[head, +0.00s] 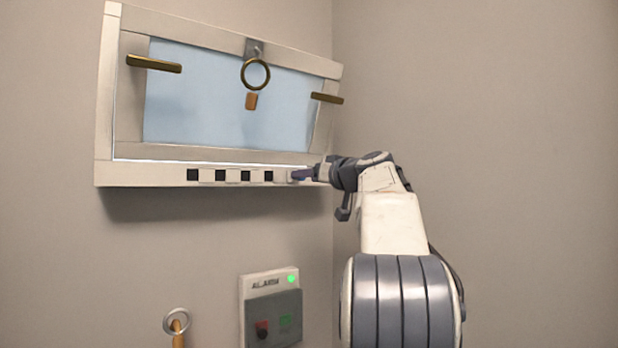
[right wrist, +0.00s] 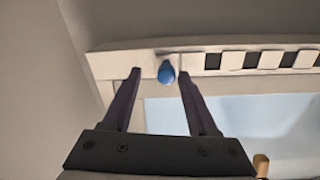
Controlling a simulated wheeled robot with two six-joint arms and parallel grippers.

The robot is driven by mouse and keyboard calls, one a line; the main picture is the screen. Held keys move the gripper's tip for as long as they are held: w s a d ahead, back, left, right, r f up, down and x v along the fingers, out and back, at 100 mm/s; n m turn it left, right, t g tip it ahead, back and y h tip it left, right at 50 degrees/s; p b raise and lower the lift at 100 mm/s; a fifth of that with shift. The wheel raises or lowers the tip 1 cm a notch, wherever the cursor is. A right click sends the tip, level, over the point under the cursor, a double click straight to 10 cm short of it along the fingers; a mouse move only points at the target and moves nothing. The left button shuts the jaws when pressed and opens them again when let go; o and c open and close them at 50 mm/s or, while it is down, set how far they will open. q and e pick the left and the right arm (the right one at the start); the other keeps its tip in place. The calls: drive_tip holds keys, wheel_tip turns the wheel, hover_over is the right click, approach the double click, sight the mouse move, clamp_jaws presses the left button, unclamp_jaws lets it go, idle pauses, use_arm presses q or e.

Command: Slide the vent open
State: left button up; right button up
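The vent strip (head: 232,176) runs along the bottom rail of the window, a row of black slots alternating with light squares. It also shows in the right wrist view (right wrist: 264,60), where the picture is turned over. A blue knob (right wrist: 166,73) sits beside the slots, at the strip's end near the room corner. My right gripper (head: 302,174) is at that end of the strip. In the right wrist view its fingers (right wrist: 160,72) are apart, with the knob between them, nearer the right-hand finger. The knob is hidden in the head view. My left gripper is not in view.
The window (head: 220,95) has two brass handles (head: 153,64) (head: 327,98) and a hanging brass ring (head: 256,74). Below are an alarm box (head: 270,308) with a green light and a ring-topped pole (head: 176,322). The right wall is bare.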

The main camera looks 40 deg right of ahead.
drive_tip(key=s+a+b, duration=0.2)
drive_tip(key=s+b, duration=0.4)
drive_tip(key=s, duration=0.4)
drive_tip(key=shift+a, duration=0.15)
idle(0.4)
